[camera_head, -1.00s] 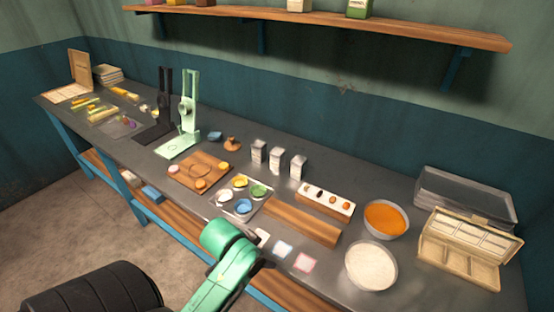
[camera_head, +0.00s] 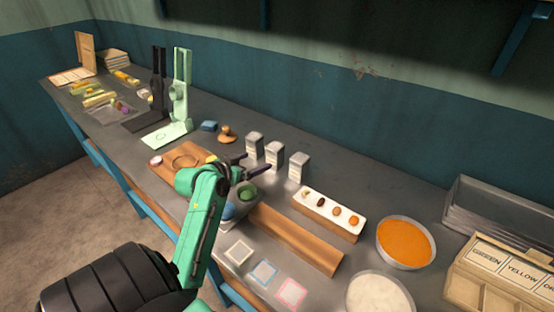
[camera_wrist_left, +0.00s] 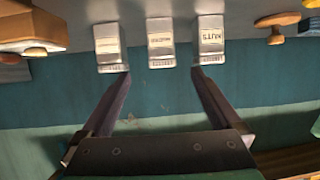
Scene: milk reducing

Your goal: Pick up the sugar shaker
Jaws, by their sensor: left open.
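Three small whitish shakers with grey ends stand in a row: left (camera_head: 254,146), middle (camera_head: 274,156) and right (camera_head: 298,167). The wrist view shows them in reverse order and upside down. There the right-hand shaker (camera_wrist_left: 209,38) has a label that seems to read NUTS; the labels on the middle shaker (camera_wrist_left: 160,42) and left-hand shaker (camera_wrist_left: 109,46) are too small to read, so I cannot tell which holds sugar. My left gripper (camera_head: 256,162) is open and empty, just in front of the row. In the wrist view its fingertips (camera_wrist_left: 160,71) straddle the middle shaker's end, apart from it.
A white-topped wooden block (camera_head: 328,212) with small samples stands right of the shakers. A bowl of orange powder (camera_head: 405,242) and a bowl of white powder (camera_head: 378,297) are farther right. A brown knobbed tool (camera_head: 227,134) and a blue block (camera_head: 209,126) lie to the left.

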